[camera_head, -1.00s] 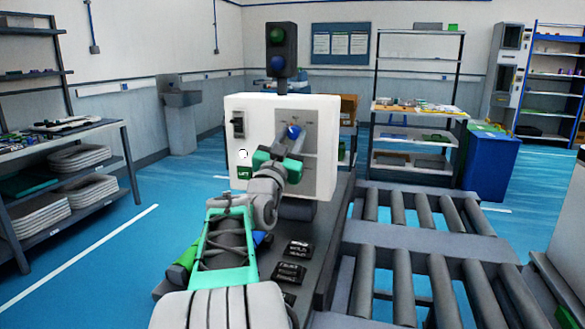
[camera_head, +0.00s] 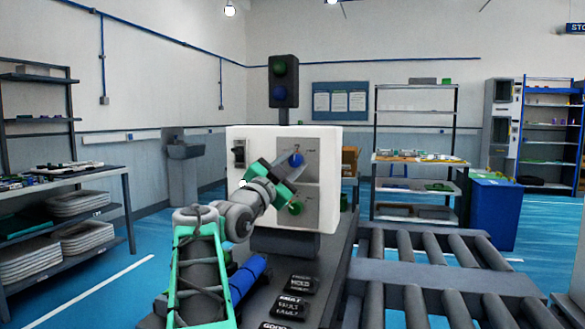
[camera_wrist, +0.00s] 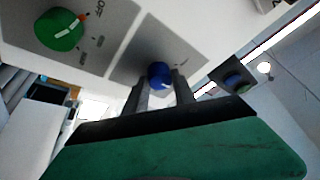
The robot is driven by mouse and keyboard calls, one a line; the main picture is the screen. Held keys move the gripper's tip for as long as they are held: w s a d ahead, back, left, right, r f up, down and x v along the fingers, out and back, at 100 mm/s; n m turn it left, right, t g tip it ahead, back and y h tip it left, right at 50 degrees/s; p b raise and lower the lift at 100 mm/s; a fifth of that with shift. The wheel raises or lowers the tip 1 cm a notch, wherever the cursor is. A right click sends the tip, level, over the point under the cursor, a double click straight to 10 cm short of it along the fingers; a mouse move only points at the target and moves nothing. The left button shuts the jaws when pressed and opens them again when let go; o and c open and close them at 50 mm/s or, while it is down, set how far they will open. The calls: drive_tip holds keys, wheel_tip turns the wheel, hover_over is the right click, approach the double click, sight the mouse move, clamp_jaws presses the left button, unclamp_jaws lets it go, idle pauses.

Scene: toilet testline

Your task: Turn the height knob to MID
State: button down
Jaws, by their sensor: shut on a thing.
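The control box (camera_head: 250,150) is white with a grey panel on its front. A blue knob (camera_head: 296,160) is at the top of that panel, and a green knob (camera_head: 295,208) is below it. My gripper (camera_head: 291,167) is at the blue knob, its body tilted. In the wrist view the blue knob (camera_wrist: 159,73) sits between my two fingertips (camera_wrist: 160,84), which are shut on it. The green knob (camera_wrist: 59,30) shows at upper left with a white pointer line and an "OFF" mark beside it. The blue knob's labels are too small or hidden to read.
A signal light (camera_head: 283,82) stands above the box. A black switch (camera_head: 239,154) is on the box's left part. Dark labelled blocks (camera_head: 290,308) lie on the bench below. A roller conveyor (camera_head: 430,275) runs to the right.

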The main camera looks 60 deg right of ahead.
drive_tip(key=c, duration=1)
unclamp_jaws()
drive_tip(key=shift+c, duration=0.2)
drive_tip(key=v, duration=0.7)
drive_tip(key=shift+a, duration=0.35)
drive_tip(key=shift+f, duration=0.1)
